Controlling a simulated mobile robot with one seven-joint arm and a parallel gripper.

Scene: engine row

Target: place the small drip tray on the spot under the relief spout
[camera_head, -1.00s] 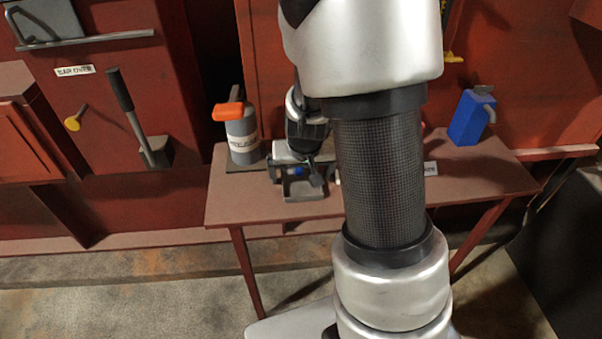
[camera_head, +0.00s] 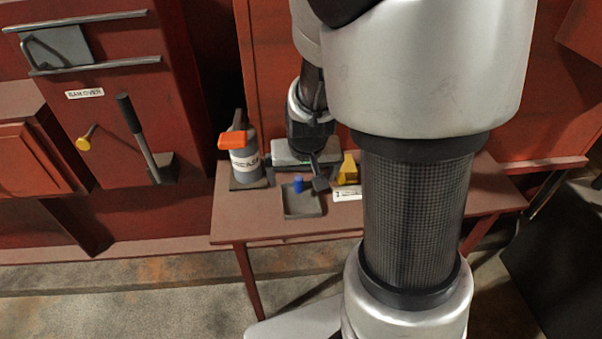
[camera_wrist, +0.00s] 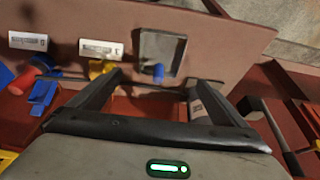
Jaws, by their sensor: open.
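A small dark grey square tray (camera_head: 290,206) lies on the brown bench, and a blue peg (camera_head: 298,185) stands at its edge nearest my gripper. The tray (camera_wrist: 172,42) and blue peg (camera_wrist: 158,72) also show in the wrist view. My gripper (camera_head: 297,174) is open and empty, behind the tray in the head view. In the wrist view, the peg appears beyond and between the fingertips of my gripper (camera_wrist: 154,79), apart from both. I cannot make out the relief spout or the marked spot.
A yellow block (camera_head: 348,168) and white label (camera_head: 347,195) are at right. Blue objects (camera_wrist: 42,92) show left in the wrist view. The bench front (camera_head: 265,226) is clear.

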